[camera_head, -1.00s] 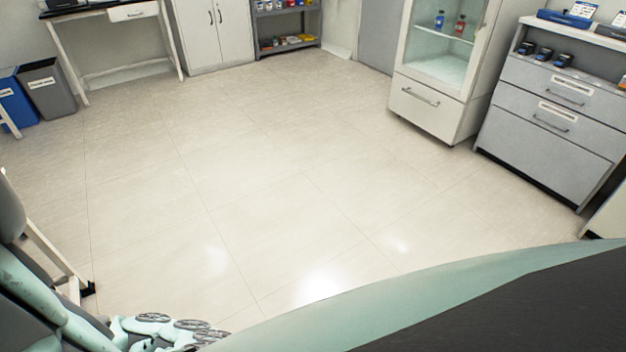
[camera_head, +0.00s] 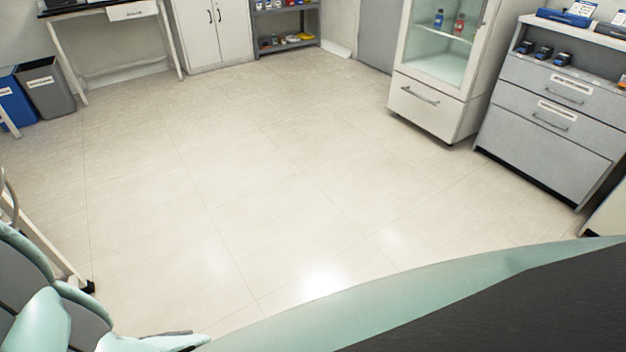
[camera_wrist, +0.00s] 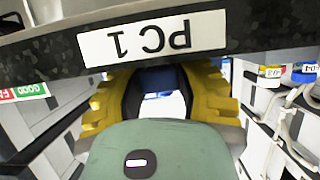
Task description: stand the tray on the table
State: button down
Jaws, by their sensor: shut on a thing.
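My gripper (camera_wrist: 160,90) shows in the wrist view with its two yellow fingers around a dark blue thing (camera_wrist: 158,77). I take this to be the tray; most of it is hidden behind the fingers and the slab, and a pale patch shows below its blue part. A dark speckled slab edge (camera_wrist: 55,50) with an upside-down "PC 1" label (camera_wrist: 152,38) crosses the top of the wrist view, close to the fingers. It looks like a tabletop edge; I cannot tell whether the held thing touches it. The head view does not show my gripper.
The head view shows wide clear floor, a dark-topped table (camera_head: 92,11), bins (camera_head: 48,88), a glass-fronted cabinet (camera_head: 440,45) and grey drawers (camera_head: 550,95). A white frame (camera_head: 40,238) stands at the left edge. Small labelled containers (camera_wrist: 303,72) show right in the wrist view.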

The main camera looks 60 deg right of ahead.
jog(key=shift+f, duration=0.1)
jog(key=c, duration=0.6)
grip_release()
jog(key=shift+c, duration=0.2)
jog(key=shift+r, duration=0.2)
jog(key=shift+d, duration=0.25)
jog(key=p+v, duration=0.2)
jog(key=v, duration=0.9)
jog(key=shift+s+d, duration=0.15)
jog(key=shift+d, duration=0.05)
jog(key=shift+r, duration=0.1)
